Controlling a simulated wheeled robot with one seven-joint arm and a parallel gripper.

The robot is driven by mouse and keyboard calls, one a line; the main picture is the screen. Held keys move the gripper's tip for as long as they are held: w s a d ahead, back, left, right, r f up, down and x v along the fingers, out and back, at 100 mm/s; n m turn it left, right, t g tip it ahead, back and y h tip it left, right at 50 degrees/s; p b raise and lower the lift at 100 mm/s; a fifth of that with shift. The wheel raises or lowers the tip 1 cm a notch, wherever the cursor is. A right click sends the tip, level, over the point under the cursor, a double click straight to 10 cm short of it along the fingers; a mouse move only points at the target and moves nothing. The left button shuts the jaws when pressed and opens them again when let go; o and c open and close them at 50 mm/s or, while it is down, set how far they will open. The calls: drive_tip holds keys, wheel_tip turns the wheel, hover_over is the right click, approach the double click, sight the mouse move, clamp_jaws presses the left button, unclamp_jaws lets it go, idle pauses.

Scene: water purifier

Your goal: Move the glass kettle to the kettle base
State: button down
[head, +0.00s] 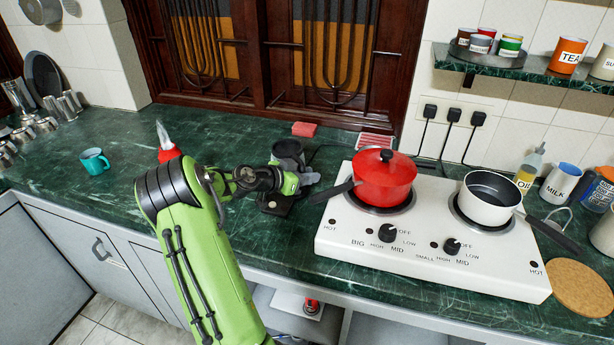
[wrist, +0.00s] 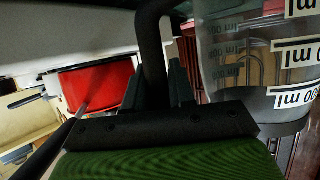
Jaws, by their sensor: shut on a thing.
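The glass kettle (head: 287,149) shows its dark upper part behind my gripper in the head view; my arm and gripper hide much of it. In the wrist view its clear body (wrist: 235,85), with ml markings, fills the right side, and its dark handle (wrist: 152,45) runs down between my fingers. My gripper (head: 308,179) is shut on this handle; its fingers also show in the wrist view (wrist: 158,90). The black kettle base (head: 274,205) lies on the counter just below and in front of my gripper. Whether the kettle touches the base or counter cannot be told.
A white stove (head: 430,260) stands close at right, with a red pot (head: 385,185), its handle pointing toward my gripper, and a white pan (head: 490,195).

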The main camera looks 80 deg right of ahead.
drive_tip(key=c, duration=0.9)
unclamp_jaws()
drive_tip(key=shift+c, duration=0.2)
drive_tip(key=p+v, duration=0.2)
drive_tip(key=v, duration=1)
drive_tip(key=shift+r, duration=0.15)
